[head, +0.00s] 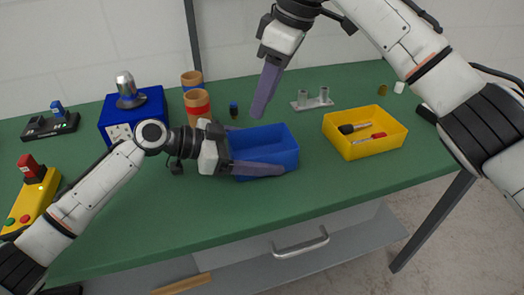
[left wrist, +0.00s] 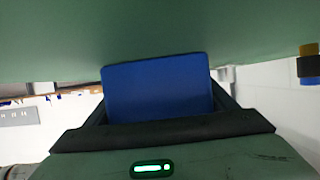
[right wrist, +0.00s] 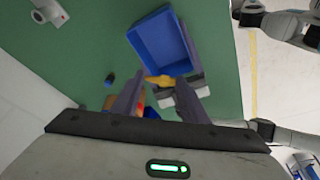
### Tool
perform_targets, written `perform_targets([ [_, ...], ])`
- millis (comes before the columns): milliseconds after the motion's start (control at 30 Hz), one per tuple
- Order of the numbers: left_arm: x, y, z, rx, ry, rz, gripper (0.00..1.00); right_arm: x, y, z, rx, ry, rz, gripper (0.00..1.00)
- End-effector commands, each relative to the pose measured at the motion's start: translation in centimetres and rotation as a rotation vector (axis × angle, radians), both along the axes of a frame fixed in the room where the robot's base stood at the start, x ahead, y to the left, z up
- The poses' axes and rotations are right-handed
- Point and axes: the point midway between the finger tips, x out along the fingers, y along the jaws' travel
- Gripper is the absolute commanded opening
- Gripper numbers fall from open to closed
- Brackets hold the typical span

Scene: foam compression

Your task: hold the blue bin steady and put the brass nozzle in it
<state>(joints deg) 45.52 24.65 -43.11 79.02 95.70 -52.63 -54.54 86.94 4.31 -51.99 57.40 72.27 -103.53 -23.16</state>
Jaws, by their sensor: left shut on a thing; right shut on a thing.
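The blue bin (head: 265,143) stands on the green table, open side up, and looks empty; it also shows in the right wrist view (right wrist: 160,42). My left gripper (head: 258,152) is shut on the bin, its fingers along two opposite sides. A blue wall of the bin fills the space between the fingers in the left wrist view (left wrist: 157,88). My right gripper (right wrist: 161,84) points down, shut on the brass nozzle (right wrist: 159,80). It is above the bin's back edge in the head view (head: 260,112), where the nozzle cannot be made out.
A yellow bin (head: 365,148) with tools stands to the right. A grey holder (head: 312,102) with two tubes is behind. Orange-brown cylinders (head: 197,104), a small dark bottle (head: 234,110) and a blue box (head: 135,116) stand left. The table's front strip is clear.

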Motion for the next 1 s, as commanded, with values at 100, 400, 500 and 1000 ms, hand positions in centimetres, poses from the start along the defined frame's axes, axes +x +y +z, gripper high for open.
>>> perform_targets([
  [100, 0.0, 0.0, 0.0, 0.0, 0.0, 0.0, 0.54, 0.0, 0.0, -0.9, 0.0, 0.001, -0.001, 0.14],
  [400, 0.0, 0.0, 0.0, 0.001, 0.001, 0.0, 0.54, 0.0, -0.1, -3.0, 0.0, 0.0, -0.001, 0.14],
  [500, 0.0, 0.0, 0.0, 0.001, 0.001, 0.0, 0.54, 0.0, -0.1, -3.7, 0.0, 0.001, -0.001, 0.14],
  [1000, 0.0, 0.0, 0.0, 0.001, 0.001, 0.0, 0.54, 0.0, 0.0, -7.2, 0.0, 0.001, 0.0, 0.14],
])
